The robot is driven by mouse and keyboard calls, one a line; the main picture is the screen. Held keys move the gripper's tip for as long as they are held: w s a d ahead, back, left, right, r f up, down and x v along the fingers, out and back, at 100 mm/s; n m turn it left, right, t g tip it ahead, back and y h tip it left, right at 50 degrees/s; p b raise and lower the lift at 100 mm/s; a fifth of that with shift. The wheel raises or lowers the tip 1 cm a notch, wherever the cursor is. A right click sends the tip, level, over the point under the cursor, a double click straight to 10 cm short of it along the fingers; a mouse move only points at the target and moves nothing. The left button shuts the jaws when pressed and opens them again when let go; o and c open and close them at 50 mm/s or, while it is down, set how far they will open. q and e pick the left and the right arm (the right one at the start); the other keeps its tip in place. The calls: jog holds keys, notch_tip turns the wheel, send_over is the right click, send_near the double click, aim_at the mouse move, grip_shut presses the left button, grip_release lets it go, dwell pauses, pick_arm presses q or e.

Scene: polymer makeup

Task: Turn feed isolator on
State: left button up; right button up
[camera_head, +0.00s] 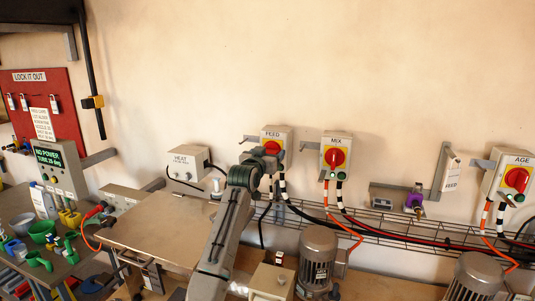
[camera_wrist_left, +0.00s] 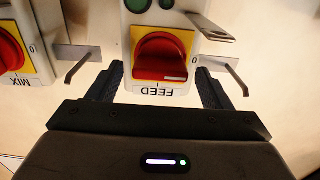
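The feed isolator (camera_head: 277,134) is a pale wall box with a yellow plate and a red rotary knob, mostly hidden behind my left gripper (camera_head: 262,163) in the head view. The left wrist view shows it upside down, with its red knob (camera_wrist_left: 160,57) above the FEED label. A white mark shows on the knob's lower right edge, with a 0 to its right and an I below. My left gripper (camera_wrist_left: 160,85) is open, one dark finger either side of the knob with visible gaps. I cannot tell its depth to the knob. My right gripper is not in view.
The mix isolator (camera_head: 335,157) is close to the right, the age isolator (camera_head: 515,178) farther right. Metal brackets stick out beside the boxes. A heat box (camera_head: 188,163) is to the left. Cables and a wire tray (camera_head: 385,222) run below. A panel (camera_head: 57,165) reads NO POWER.

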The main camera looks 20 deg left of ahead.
pick_arm(q)
jog(key=c, duration=0.9)
jog(key=shift+c, duration=0.2)
jog(key=shift+m, duration=0.3)
jog(key=m+b, duration=0.2)
jog(key=m, duration=0.3)
jog(key=m+b, duration=0.3)
jog(key=m, duration=0.3)
jog(key=m+b, duration=0.3)
jog(key=m, duration=0.3)
jog(key=shift+d+f, duration=0.25)
jog(key=shift+m, duration=0.3)
jog(key=o, duration=1)
